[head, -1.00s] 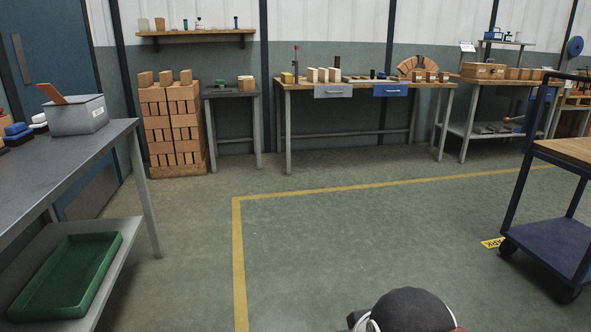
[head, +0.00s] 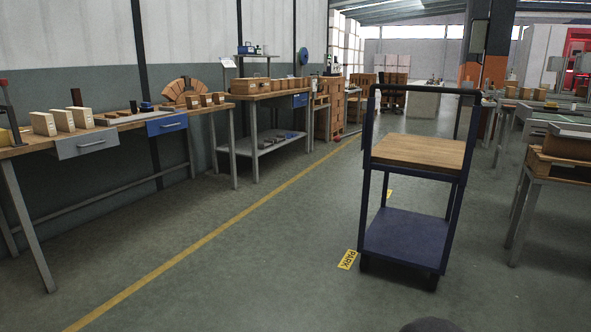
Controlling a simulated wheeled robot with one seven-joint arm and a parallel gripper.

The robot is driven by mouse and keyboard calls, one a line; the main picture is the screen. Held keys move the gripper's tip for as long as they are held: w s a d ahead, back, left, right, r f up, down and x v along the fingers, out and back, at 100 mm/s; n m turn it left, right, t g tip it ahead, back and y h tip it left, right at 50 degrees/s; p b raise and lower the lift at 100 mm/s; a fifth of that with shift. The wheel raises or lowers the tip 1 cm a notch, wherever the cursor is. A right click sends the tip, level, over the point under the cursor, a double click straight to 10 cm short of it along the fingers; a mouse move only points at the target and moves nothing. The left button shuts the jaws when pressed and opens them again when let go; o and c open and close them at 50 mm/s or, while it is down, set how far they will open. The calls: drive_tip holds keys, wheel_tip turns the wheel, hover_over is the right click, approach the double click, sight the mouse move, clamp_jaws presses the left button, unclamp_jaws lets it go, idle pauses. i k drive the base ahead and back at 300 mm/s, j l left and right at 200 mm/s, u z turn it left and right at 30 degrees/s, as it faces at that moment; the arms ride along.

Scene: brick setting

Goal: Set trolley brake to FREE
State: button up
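The trolley (head: 405,236) stands upright on the floor right of centre in the head view. It has a dark blue frame, a wooden top shelf (head: 420,151), a blue lower deck and a push handle (head: 425,90) at the top. Dark wheels show under it. I cannot make out the brake or its setting at this size. A yellow PARK marking (head: 347,260) lies on the floor by its front left wheel. My gripper is not in view; only a dark rounded part of my own body shows at the bottom edge.
A workbench with blocks and a blue drawer (head: 167,124) stands along the left wall, with another bench (head: 268,96) beyond it. A yellow line (head: 200,243) crosses the floor. Tables (head: 555,171) stand at the right. The floor before the trolley is clear.

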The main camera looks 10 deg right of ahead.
sight(337, 139)
drive_tip(key=i+j+z, duration=0.25)
drive_tip(key=j, duration=0.15)
drive_tip(key=j+z, duration=0.2)
drive_tip(key=j, duration=0.25)
drive_tip(key=i+j+z, duration=0.25)
drive_tip(key=j, duration=0.2)
drive_tip(key=i+j+z, duration=0.25)
drive_tip(key=i+j, duration=0.25)
drive_tip(key=i+j+z, duration=0.15)
drive_tip(key=i+j, duration=0.15)
drive_tip(key=i+j+z, duration=0.3)
drive_tip(key=i+j, duration=0.2)
drive_tip(key=j, duration=0.15)
drive_tip(key=i+j+z, duration=0.1)
drive_tip(key=j, duration=0.3)
drive_tip(key=i+j+z, duration=0.15)
drive_tip(key=i+j, duration=0.15)
drive_tip(key=i+j+z, duration=0.15)
drive_tip(key=j, duration=0.35)
